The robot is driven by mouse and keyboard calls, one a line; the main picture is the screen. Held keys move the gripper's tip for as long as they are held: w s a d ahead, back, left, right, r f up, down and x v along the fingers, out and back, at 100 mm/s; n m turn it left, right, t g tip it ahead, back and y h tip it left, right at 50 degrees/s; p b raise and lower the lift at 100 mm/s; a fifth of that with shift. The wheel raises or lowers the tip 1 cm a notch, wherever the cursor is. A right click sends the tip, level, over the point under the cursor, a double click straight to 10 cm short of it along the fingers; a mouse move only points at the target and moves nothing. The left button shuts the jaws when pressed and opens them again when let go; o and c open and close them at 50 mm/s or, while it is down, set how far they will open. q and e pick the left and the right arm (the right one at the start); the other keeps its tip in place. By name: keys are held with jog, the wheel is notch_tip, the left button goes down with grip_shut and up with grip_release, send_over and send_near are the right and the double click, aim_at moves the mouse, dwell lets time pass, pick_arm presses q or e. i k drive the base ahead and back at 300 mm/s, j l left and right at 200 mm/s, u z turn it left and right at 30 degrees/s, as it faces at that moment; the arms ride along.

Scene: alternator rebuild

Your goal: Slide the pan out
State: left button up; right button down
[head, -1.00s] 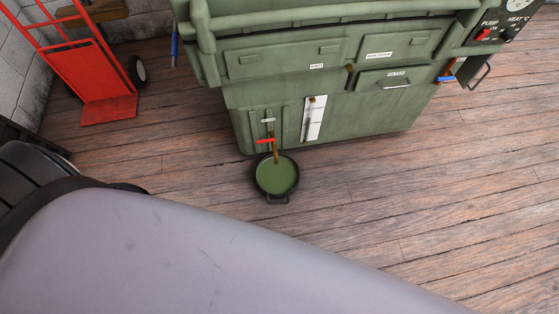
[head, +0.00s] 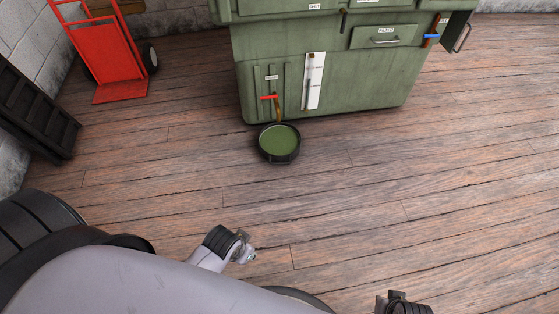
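The pan (head: 279,155) is round and black, with a handle on its near side. It stands on the wooden floor close to the front of the green machine (head: 335,40). Green liquid (head: 279,141) fills it broadly. A brown drain pipe with a red handle (head: 270,98) comes down from the machine above its far rim. My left gripper (head: 246,251) shows small at the bottom centre, well nearer than the pan and not touching it. Part of my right arm's end (head: 403,304) shows at the bottom edge. Its fingers are cut off.
A red hand truck (head: 107,55) stands at the upper left, and a dark slatted object (head: 32,110) is by the left wall. The machine's filter drawer (head: 385,36) is shut. The floor around the pan's near side and to the right is clear.

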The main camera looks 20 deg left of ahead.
aim_at(280, 143)
jog(key=i+j+u, duration=0.2)
jog(key=i, duration=0.35)
jog(key=i+j+u, duration=0.15)
jog(key=i+j, duration=0.15)
jog(key=i, duration=0.25)
jog(key=i+j+u, duration=0.2)
jog(key=i, duration=0.35)
